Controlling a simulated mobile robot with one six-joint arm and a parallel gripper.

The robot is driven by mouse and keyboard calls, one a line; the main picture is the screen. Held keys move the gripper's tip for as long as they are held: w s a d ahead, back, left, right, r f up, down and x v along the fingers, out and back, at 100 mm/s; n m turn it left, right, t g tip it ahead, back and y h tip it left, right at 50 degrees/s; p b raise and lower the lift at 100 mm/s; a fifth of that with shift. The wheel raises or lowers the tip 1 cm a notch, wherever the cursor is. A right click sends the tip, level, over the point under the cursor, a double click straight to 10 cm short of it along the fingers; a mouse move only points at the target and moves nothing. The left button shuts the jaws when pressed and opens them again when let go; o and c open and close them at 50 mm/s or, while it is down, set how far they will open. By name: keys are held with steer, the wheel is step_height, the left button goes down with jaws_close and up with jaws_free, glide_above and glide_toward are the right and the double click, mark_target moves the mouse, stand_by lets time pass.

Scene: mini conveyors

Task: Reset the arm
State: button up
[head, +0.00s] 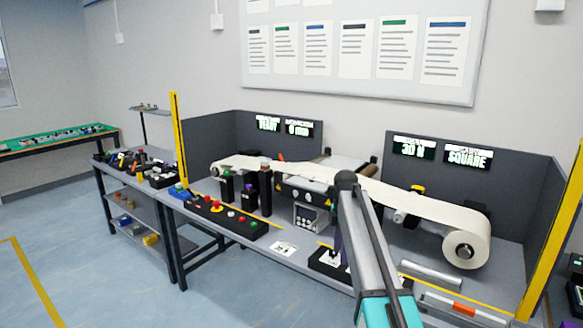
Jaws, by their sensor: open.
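My arm (372,245) rises from the bottom of the head view to a dark joint at its top, in front of the conveyor bench. Beyond that joint it seems to bend down towards the bench. My gripper (337,256) shows only as a small dark shape beside the arm, low over a black tray (322,268). It is open, and I see nothing held in it. Much of it is hidden by the arm.
A cream conveyor belt (425,207) with an end roll (466,249) runs along the bench. Left are a button panel (215,215) and dark posts (265,188). Yellow posts (179,140) flank the bench. A side table (140,165) holds small parts. The floor at left is clear.

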steer(key=s+f+g, duration=0.2)
steer(key=s+f, duration=0.5)
steer(key=f, duration=0.4)
steer(key=s+f+m+g, duration=0.1)
steer(key=s+f, duration=0.6)
steer(key=f, duration=0.5)
steer(key=s+f+g, duration=0.2)
steer(key=s+f, duration=0.5)
steer(key=f, duration=0.4)
steer(key=s+f+m, duration=0.5)
steer(key=s+m, duration=0.1)
steer(key=s, duration=0.5)
steer(key=s+f+m+b, duration=0.1)
steer(key=s+f+m, duration=0.5)
steer(key=s, duration=0.5)
steer(key=s+f+m, duration=0.5)
steer(key=s+m, duration=0.1)
steer(key=s, duration=0.5)
steer(key=shift+s+f+m, duration=0.15)
steer(key=shift+s+m, duration=0.15)
steer(key=shift+s, duration=0.1)
steer(key=shift+d, duration=0.15)
